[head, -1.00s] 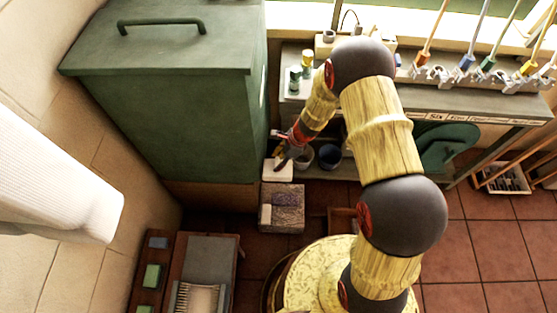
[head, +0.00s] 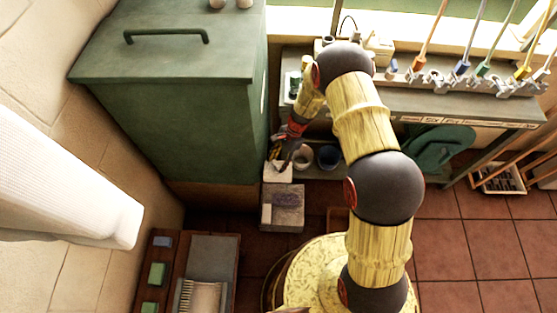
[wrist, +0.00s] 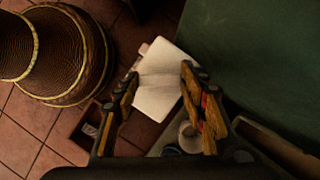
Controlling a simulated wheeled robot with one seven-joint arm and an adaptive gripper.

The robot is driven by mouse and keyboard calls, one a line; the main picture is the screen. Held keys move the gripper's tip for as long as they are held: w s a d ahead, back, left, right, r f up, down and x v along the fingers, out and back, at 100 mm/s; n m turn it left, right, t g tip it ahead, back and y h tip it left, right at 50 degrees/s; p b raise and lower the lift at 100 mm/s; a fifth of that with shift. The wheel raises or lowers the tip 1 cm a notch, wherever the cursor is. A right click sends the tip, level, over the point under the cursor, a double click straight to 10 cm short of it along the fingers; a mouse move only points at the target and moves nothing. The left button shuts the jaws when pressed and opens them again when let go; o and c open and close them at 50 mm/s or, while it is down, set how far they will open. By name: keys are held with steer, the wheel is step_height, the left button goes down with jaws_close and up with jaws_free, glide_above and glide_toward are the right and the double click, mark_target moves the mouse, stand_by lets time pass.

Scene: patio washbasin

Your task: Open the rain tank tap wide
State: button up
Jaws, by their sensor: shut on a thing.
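The rain tank (head: 190,125) is the big dark green box with a handle on its lid, left of my arm in the head view. Its green side (wrist: 260,55) fills the upper right of the wrist view. My gripper (head: 281,153) is low beside the tank's right side. In the wrist view, my gripper (wrist: 160,74) shows two dark and tan fingers with a gap between them, shut on what I take to be the tap. The tap itself is hard to make out; the fingers and wrist hide most of it. How far it is turned cannot be seen.
A pale block (head: 277,173) stands below my gripper, with a grey stone block (head: 284,207) in front. Two pots, one pale (head: 303,158) and one dark blue (head: 329,157), stand just right. A bench (head: 465,103) with brushes lies further right. Open tiled floor is at lower right.

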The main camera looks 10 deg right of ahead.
steer(key=n, duration=0.2)
steer(key=n+g+h, duration=0.1)
steer(key=n, duration=0.2)
steer(key=shift+w+a+n+g+p, duration=0.15)
steer(key=shift+n+g+p, duration=0.15)
steer(key=shift+p, duration=0.1)
steer(key=n+h, duration=0.1)
steer(key=n, duration=0.1)
steer(key=n+h, duration=0.1)
steer(key=n, duration=0.1)
steer(key=shift+a+n+g, duration=0.1)
steer(key=shift+n+g, duration=0.3)
steer(key=o, duration=1.2)
